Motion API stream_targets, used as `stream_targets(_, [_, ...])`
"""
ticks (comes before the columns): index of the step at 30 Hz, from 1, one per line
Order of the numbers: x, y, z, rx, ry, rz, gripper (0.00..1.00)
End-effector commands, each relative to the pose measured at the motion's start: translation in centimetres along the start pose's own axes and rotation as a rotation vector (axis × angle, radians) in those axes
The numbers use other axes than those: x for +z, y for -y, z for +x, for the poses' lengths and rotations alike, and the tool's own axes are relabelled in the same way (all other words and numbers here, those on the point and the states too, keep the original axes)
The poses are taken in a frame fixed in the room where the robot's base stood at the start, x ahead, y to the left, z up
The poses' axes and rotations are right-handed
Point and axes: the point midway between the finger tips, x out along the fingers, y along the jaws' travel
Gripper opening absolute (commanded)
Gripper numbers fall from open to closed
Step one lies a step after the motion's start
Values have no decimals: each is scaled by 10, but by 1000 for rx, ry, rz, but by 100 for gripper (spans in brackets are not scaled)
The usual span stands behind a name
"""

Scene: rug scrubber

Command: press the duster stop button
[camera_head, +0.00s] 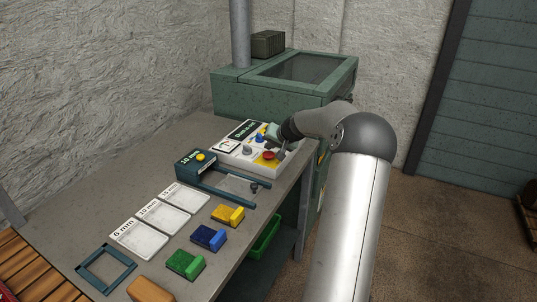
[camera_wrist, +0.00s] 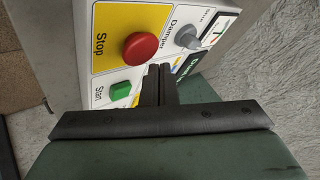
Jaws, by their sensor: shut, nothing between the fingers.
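The red round stop button (camera_wrist: 140,48) sits on a yellow field marked "Stop" on the white control panel (camera_head: 228,158). In the head view the red button (camera_head: 269,156) is close beside my fingertips. My gripper (camera_wrist: 158,72) is shut and empty, and its tips show just below and right of the red button in the wrist view. I cannot tell whether the tips touch the panel. The green start button (camera_wrist: 120,90) is left of the fingers. A grey damper knob (camera_wrist: 187,37) is to the right of the stop button.
A green cabinet (camera_head: 233,92) stands behind the panel. White cards (camera_head: 140,237) and coloured blocks (camera_head: 209,236) lie nearer. A green bin (camera_head: 264,240) is below the bench.

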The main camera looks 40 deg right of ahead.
Motion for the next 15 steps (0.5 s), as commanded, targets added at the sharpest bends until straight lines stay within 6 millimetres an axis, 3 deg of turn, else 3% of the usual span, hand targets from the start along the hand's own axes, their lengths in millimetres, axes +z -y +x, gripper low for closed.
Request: stream_targets(15, [5, -5, 6, 0, 0, 0, 0])
